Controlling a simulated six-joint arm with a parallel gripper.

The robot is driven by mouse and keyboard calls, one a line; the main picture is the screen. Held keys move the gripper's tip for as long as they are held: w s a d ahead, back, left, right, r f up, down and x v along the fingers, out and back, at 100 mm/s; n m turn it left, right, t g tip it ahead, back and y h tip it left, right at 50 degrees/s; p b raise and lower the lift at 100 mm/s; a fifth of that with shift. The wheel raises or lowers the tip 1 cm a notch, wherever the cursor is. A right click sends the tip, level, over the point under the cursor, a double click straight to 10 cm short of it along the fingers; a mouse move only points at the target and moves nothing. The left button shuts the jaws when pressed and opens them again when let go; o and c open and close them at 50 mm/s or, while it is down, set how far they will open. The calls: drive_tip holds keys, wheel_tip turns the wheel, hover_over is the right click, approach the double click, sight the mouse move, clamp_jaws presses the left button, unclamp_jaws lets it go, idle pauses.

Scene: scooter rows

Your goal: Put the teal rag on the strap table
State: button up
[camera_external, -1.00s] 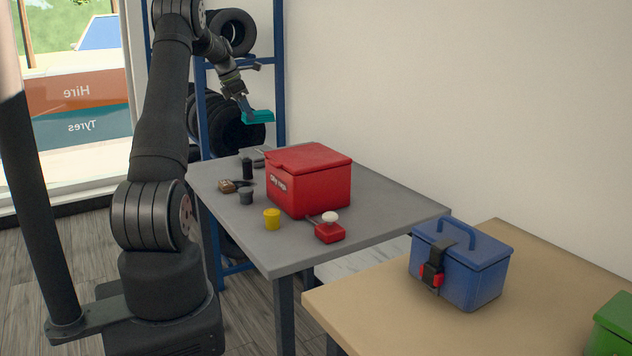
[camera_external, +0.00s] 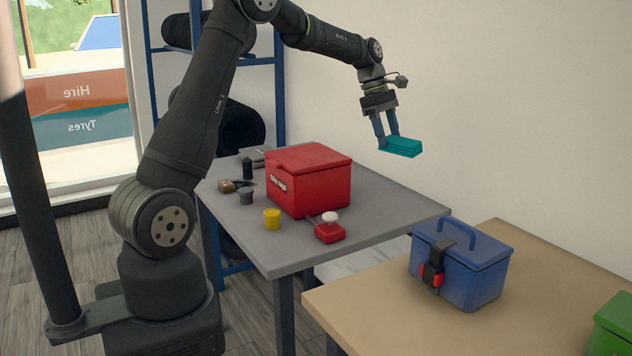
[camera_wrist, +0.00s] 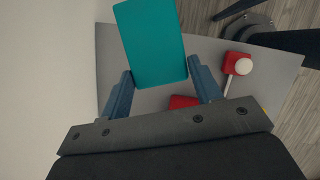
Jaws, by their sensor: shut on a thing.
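The teal rag (camera_external: 405,148) is a flat folded stack. My gripper (camera_external: 387,142) is shut on its near edge and holds it in the air, above the right part of the grey table as seen from outside. In the wrist view the rag (camera_wrist: 150,42) sticks out beyond the blue fingers (camera_wrist: 160,70). A tan table (camera_external: 375,305) at the lower right carries a blue box (camera_external: 475,275) with a black strap and red buckle; this looks like the strap table. The rag is apart from both tables.
The grey table (camera_external: 300,252) holds a large red box (camera_external: 312,183), a red block with a white knob (camera_external: 329,233), a yellow cup (camera_external: 272,219) and small dark items. A green box (camera_external: 612,325) stands at the tan table's right edge. The tan table's left part is clear.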

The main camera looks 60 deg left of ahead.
drive_tip(key=s+d+m+g, duration=0.1)
drive_tip(key=s+d+m, duration=0.2)
drive_tip(key=d, duration=0.9)
drive_tip(key=s+d+m+g, duration=0.1)
drive_tip(key=s+d+m, duration=0.3)
drive_tip(key=d, duration=0.7)
drive_tip(key=s+d+m+g, duration=0.2)
drive_tip(key=s+d+m, duration=0.1)
drive_tip(key=d, duration=0.9)
drive_tip(key=s+d+m+g+y, duration=0.2)
drive_tip(key=s+d+m, duration=0.6)
drive_tip(key=s+d, duration=1.2)
hover_over(472, 347)
drive_tip(key=w, duration=0.2)
drive_tip(key=f, duration=1.2)
drive_tip(key=shift+s+a, duration=0.25)
drive_tip(key=shift+a, duration=0.1)
drive_tip(key=shift+w+f, duration=0.1)
drive_tip(key=shift+f, duration=1.95)
drive_tip(key=shift+f, duration=0.15)
